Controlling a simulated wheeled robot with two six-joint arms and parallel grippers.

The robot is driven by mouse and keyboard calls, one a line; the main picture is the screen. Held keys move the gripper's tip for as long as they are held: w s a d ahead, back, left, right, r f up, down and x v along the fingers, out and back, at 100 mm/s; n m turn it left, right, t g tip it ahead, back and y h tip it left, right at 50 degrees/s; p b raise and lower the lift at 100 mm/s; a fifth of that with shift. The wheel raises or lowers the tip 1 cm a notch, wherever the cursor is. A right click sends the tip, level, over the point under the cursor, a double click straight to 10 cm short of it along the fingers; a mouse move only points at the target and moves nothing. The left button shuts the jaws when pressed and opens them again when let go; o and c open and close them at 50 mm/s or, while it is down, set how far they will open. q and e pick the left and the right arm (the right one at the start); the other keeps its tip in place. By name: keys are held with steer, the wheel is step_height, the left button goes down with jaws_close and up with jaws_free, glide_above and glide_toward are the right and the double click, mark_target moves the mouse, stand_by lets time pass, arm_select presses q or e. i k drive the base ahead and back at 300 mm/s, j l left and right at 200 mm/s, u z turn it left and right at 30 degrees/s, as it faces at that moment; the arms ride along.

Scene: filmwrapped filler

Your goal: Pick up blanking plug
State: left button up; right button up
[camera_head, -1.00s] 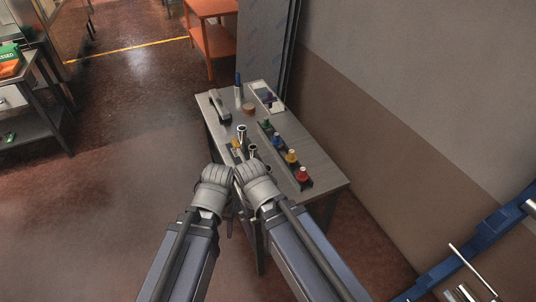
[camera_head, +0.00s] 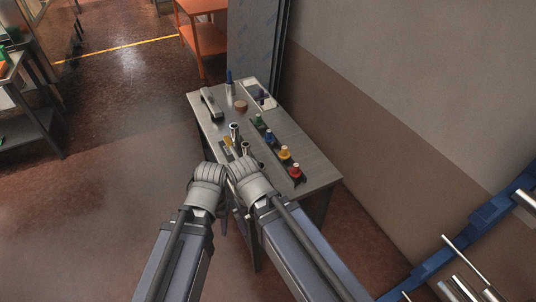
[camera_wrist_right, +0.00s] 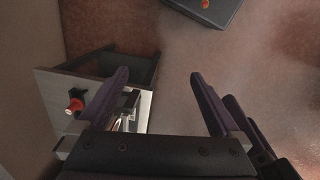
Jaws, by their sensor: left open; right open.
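A metal table (camera_head: 318,172) stands ahead, with small parts on it. A dark strip along its right side carries green (camera_head: 258,118), blue (camera_head: 269,133), yellow (camera_head: 284,152) and red (camera_head: 295,170) knobbed pieces. Metal cylinders (camera_head: 234,128) and a small yellow piece (camera_head: 228,141) lie near its front left. I cannot tell which is the blanking plug. My left gripper (camera_head: 210,165) and right gripper (camera_head: 241,163) are side by side at the table's near edge; their wrists hide the fingers. In the right wrist view the right gripper (camera_wrist_right: 158,95) is open and empty, with the red piece (camera_wrist_right: 75,105) left of its fingers.
A grey elongated object (camera_head: 211,103), a blue upright item (camera_head: 229,82), a brown round piece (camera_head: 241,106) and a pale tray (camera_head: 270,103) sit farther back on the table. A wall (camera_head: 400,130) stands to the right. Open floor (camera_head: 110,190) lies to the left.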

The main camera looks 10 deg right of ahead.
mark_target(284, 154)
steer(key=i+j, duration=0.15)
steer(key=i, duration=0.4)
steer(key=i+j+z, duration=0.15)
steer(key=i, duration=0.45)
